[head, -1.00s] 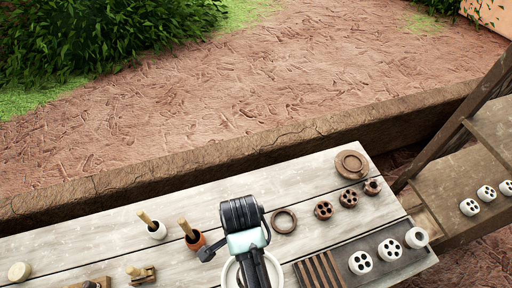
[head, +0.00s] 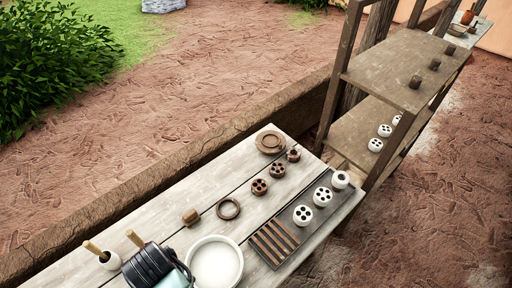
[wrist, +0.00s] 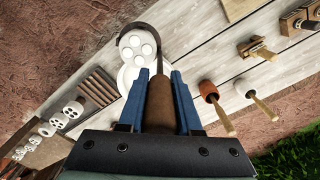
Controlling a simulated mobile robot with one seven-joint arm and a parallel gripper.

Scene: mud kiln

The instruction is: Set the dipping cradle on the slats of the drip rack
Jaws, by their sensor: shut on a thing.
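In the wrist view my gripper (wrist: 160,88) has blue fingers shut on the brown handle of the dipping cradle (wrist: 160,103). A dark rod runs from the handle to a dark hoop, with a white piece (wrist: 139,44) with several round marks inside it. The hoop shows over or beside the white bowl (wrist: 127,78); its height is unclear. The drip rack's brown slats (wrist: 97,90) lie left of the bowl there. In the head view the slats (head: 273,243) are right of the bowl (head: 216,263).
A tray (head: 338,203) with white holed pieces extends beyond the slats. A brown ring (head: 228,208), a small brown block (head: 190,217), brown holed pieces (head: 259,187) and a round plate (head: 270,142) stand on the table. Handled pots (head: 108,258) are left; shelves (head: 400,70) stand right.

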